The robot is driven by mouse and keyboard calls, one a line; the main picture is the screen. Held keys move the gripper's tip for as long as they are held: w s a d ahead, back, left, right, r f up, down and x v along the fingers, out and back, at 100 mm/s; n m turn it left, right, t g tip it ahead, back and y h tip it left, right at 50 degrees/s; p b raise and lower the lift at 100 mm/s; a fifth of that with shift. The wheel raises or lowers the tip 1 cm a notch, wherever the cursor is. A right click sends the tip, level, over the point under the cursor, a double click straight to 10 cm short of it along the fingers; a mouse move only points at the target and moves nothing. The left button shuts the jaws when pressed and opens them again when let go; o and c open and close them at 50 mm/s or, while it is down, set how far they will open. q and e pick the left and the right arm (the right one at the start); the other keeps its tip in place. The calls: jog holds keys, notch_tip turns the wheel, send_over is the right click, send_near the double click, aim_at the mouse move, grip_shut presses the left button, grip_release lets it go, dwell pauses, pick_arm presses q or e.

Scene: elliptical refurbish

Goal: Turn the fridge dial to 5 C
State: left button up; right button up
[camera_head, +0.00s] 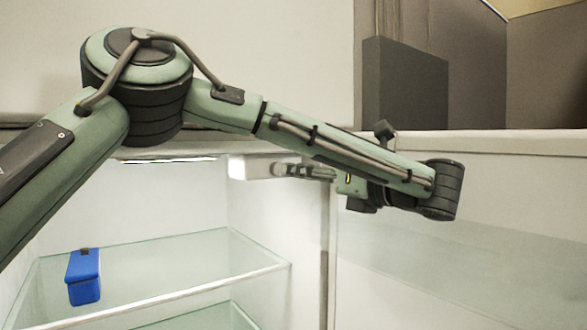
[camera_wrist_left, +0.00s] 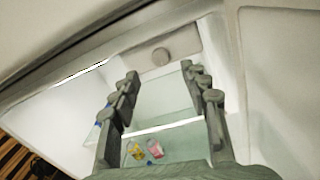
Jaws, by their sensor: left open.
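The fridge dial (camera_wrist_left: 161,57) is a round grey knob on a pale panel (camera_wrist_left: 187,46) in the upper middle of the left wrist view. In the head view the dial's housing (camera_head: 248,167) is a white box under the fridge ceiling; the knob itself is hard to make out there. My left gripper (camera_head: 282,169) reaches in from the right and points at the housing. In the left wrist view its open fingers (camera_wrist_left: 160,74) stand apart on either side, with the dial ahead between them. I cannot tell whether they touch it. Any dial marks are unreadable.
A glass shelf (camera_head: 205,272) below holds a blue box (camera_head: 84,277) at left. Small yellow (camera_wrist_left: 136,151) and pink (camera_wrist_left: 155,148) items lie lower down in the left wrist view. The open fridge door (camera_head: 480,240) stands right. My arm spans the fridge front.

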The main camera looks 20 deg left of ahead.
aim_at(280, 170)
pick_arm(q)
jog(key=p+x, duration=0.1)
jog(key=x, duration=0.5)
jog(key=shift+w+a, duration=0.15)
jog(key=shift+a, duration=0.05)
pick_arm(e)
notch_tip(280, 170, down, 4)
jog(key=shift+s+r, duration=0.15)
jog(key=shift+r, duration=0.1)
pick_arm(q)
jog(key=shift+c, duration=0.2)
grip_shut()
jog(key=shift+f, duration=0.1)
